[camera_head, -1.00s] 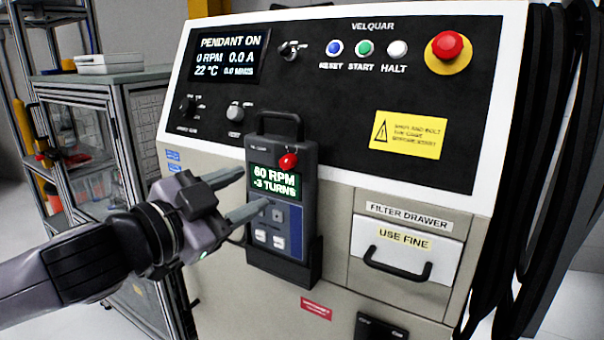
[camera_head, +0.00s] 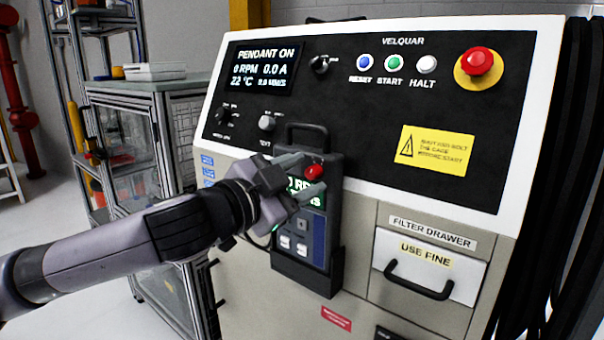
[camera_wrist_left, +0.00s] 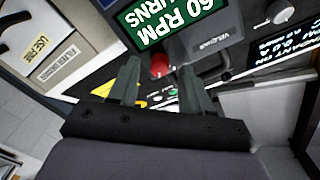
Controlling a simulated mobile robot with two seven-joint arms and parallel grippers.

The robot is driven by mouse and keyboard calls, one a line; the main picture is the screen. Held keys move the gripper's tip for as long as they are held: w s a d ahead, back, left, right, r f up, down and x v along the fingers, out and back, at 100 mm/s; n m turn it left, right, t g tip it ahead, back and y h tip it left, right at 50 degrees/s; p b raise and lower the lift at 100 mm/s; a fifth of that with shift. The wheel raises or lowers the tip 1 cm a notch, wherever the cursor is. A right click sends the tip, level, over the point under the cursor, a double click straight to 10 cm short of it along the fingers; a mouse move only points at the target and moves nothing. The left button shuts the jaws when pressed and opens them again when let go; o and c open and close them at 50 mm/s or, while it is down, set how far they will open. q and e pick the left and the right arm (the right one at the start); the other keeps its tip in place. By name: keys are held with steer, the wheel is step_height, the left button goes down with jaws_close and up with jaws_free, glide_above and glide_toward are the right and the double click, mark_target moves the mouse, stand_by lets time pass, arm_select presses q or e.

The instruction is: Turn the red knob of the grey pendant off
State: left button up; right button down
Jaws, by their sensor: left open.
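The grey pendant (camera_head: 319,255) sits upright in its dark holder on the front of the machine. Its red knob (camera_head: 314,172) is near its top, above the green screen. In the left wrist view the red knob (camera_wrist_left: 160,66) lies between and just beyond the fingertips, beside the pendant's green screen (camera_wrist_left: 160,20). My left gripper (camera_head: 304,174) is open, its fingers above and below the knob. I cannot tell whether they touch it. The gripper hides part of the pendant's screen. The machine's display (camera_head: 265,68) reads "PENDANT ON". My right gripper is not in view.
The black panel holds a red stop button (camera_head: 478,62), several small buttons and switches, and a yellow warning label (camera_head: 434,150). A filter drawer (camera_head: 428,262) with a black handle is to the right. Dark hoses (camera_head: 570,150) hang at the right edge. A glass cabinet (camera_head: 140,150) stands at left.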

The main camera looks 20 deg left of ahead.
arm_select(q)
steer(key=shift+w+d, duration=0.15)
steer(key=shift+w, duration=0.1)
jaws_close()
